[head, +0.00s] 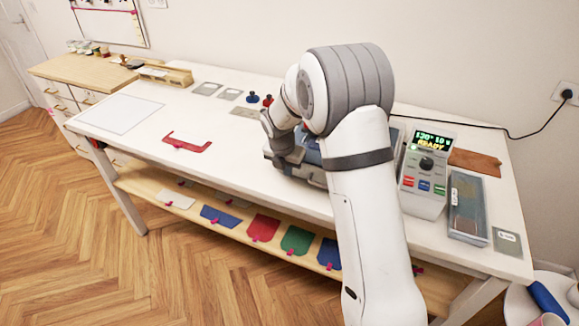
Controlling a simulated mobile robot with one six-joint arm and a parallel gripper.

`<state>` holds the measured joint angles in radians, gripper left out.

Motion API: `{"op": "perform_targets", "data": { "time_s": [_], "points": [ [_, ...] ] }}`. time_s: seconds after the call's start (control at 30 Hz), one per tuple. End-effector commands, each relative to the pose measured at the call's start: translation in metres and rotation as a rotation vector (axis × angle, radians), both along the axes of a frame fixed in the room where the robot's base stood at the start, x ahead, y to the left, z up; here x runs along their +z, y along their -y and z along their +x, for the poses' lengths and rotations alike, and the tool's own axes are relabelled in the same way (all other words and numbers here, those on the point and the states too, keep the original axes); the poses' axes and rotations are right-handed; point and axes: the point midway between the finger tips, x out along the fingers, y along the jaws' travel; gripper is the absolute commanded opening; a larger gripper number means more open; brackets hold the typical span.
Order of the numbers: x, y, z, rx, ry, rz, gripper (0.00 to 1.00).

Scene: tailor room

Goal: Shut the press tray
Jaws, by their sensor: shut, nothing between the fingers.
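The press (312,178) stands on the white table behind my arm, a grey and blue body with only its left and front parts showing. My arm hides most of it, and I cannot make out its tray or how far out it sits. My gripper (284,150) is dark grey, shut and empty, low at the left side of the press. Its fingertips are not clear, and I cannot tell whether it touches the press.
A control box (427,170) reading READY stands right of my arm, beside a clear-lidded case (467,205). A red U-shaped piece (188,143) and a white sheet (120,114) lie left. The lower shelf (150,185) holds several coloured pieces. The table's left-front part is mostly free.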

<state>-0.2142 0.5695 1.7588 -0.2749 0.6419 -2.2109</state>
Motion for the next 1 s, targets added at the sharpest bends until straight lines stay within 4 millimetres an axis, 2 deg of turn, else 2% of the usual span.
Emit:
{"op": "perform_targets", "data": {
  "time_s": [0.07, 0.2, 0.4, 0.6, 0.77, 0.87, 1.0],
  "points": [
    [0.004, -0.009, -0.011, 0.002, 0.0, 0.0, 0.0],
    [0.039, -0.012, -0.017, 0.0, 0.001, 0.0, 0.0],
    [0.075, -0.017, -0.026, -0.001, -0.003, 0.001, 0.0],
    [0.093, -0.019, -0.031, 0.0, -0.008, -0.002, 0.0],
    [0.095, -0.019, -0.031, 0.0, -0.01, -0.001, 0.0],
    [0.104, -0.012, -0.04, -0.083, 0.003, 0.021, 0.0],
    [0.127, 0.009, -0.072, -0.376, 0.041, 0.1, 0.0]
  ]
}}
